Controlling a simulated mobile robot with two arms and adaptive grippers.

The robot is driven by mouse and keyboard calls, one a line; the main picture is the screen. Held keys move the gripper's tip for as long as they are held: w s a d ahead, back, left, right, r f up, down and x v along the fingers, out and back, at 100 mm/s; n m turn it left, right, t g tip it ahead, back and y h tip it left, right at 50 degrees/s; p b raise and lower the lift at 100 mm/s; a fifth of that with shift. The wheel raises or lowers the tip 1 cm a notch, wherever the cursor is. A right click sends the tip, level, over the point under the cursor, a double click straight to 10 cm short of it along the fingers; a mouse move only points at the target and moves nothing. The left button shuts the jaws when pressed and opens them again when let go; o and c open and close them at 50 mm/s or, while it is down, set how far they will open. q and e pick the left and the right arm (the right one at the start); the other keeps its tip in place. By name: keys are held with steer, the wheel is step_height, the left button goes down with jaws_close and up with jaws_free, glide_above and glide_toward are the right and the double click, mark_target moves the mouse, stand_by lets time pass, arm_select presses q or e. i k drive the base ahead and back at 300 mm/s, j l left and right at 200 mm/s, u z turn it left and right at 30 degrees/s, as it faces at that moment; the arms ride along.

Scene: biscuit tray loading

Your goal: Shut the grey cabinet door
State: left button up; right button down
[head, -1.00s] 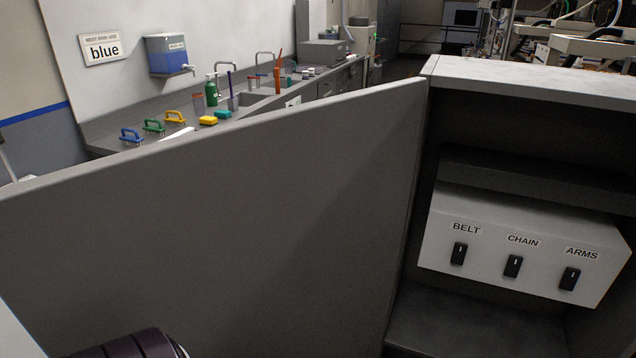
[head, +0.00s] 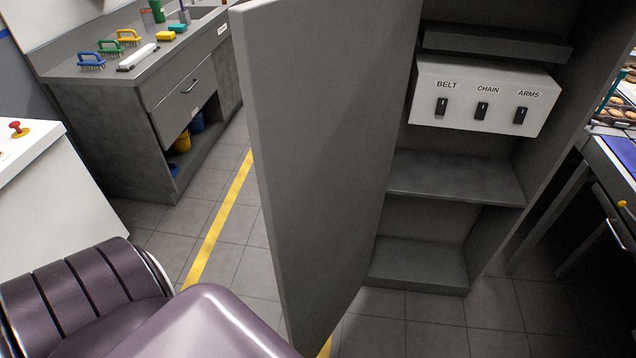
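The grey cabinet door (head: 320,150) stands wide open in the head view, its free edge towards me and its hinge side at the cabinet. The grey cabinet (head: 455,178) is open behind it, with shelves and a white switch box (head: 482,97) labelled BELT, CHAIN and ARMS inside. A purple-grey part of my own arm fills the lower left, left of the door. Neither gripper shows, and I cannot tell whether my arm touches the door.
A grey counter (head: 110,72) with brushes and sponges stands at the upper left. A white cabinet with a red button (head: 18,128) is at the left edge. A table with a blue mat (head: 622,152) is at right. Tiled floor with a yellow line (head: 220,220) is clear between.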

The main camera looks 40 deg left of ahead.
mark_target(324, 83)
steer(key=k+j+z, duration=0.1)
steer(key=j, duration=0.3)
steer(key=k+j+z, duration=0.1)
steer(key=j, duration=0.25)
steer(key=k+j, duration=0.2)
steer(key=j, duration=0.15)
steer(key=k+j+z, duration=0.15)
steer(key=j, duration=0.2)
steer(key=i+j+z, duration=0.1)
steer(key=j, duration=1)
steer(key=i+z, duration=0.05)
